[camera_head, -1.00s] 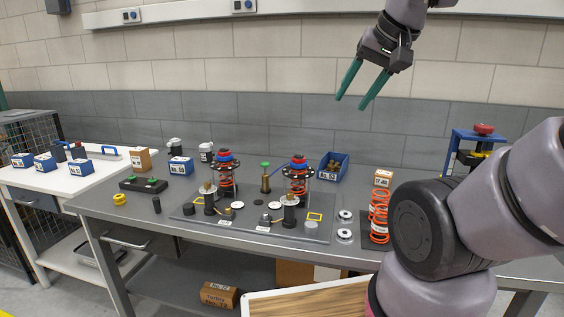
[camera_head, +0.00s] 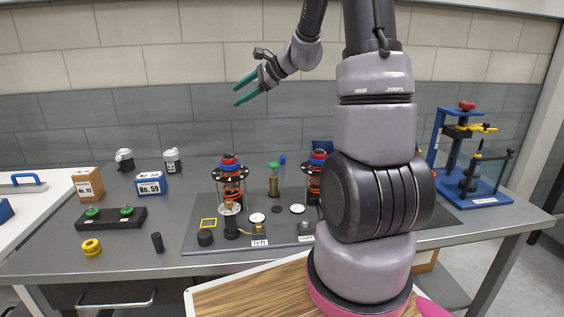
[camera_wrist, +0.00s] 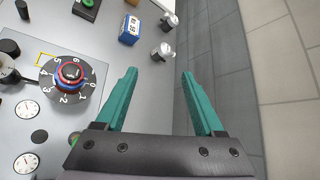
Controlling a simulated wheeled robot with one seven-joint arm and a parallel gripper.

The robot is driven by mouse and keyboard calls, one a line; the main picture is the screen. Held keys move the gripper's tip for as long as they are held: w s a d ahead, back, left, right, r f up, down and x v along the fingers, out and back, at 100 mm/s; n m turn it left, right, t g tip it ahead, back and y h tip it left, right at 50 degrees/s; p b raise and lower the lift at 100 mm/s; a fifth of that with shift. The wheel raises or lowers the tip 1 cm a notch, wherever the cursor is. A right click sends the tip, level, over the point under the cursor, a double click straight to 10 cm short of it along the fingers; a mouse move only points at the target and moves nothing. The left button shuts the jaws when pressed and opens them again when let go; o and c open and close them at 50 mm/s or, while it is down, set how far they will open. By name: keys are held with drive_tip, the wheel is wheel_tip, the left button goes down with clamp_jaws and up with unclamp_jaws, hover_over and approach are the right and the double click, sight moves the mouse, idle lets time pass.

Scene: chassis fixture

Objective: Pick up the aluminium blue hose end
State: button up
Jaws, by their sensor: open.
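My gripper (camera_head: 238,94) is open and empty, high above the back of the workbench in front of the grey wall. In the wrist view its two teal fingers (camera_wrist: 158,74) stand apart with nothing between them. I cannot identify the aluminium blue hose end for certain. A small blue piece (camera_head: 282,159) shows behind a green-topped brass holder (camera_head: 273,186) on the bench, well below my gripper. It is too small to tell what it is. A blue bin (camera_head: 322,146) is mostly hidden behind my arm.
Two spring towers with red and blue tops (camera_head: 230,162) (camera_head: 317,156) stand on the grey plate (camera_head: 200,244). A blue frame (camera_head: 436,140) stands right.

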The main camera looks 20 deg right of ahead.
drive_tip(key=w+d+f+m+t, duration=0.2)
drive_tip(key=w+d+f+m, duration=0.35)
drive_tip(key=w+f, duration=0.25)
drive_tip(key=m+t+h, duration=0.4)
drive_tip(key=m+h, duration=0.2)
drive_tip(key=m, duration=0.4)
approach(279, 162)
drive_tip(key=w+r, duration=0.2)
drive_tip(key=w, duration=0.1)
drive_tip(key=shift+a, duration=0.15)
drive_tip(key=shift+w+f+m, duration=0.25)
drive_tip(key=shift+f, duration=0.05)
drive_tip(key=x, duration=0.6)
drive_tip(key=shift+w+a+f, duration=0.1)
drive_tip(key=shift+w+f, duration=0.2)
drive_tip(key=shift+c, duration=0.3)
clamp_jaws()
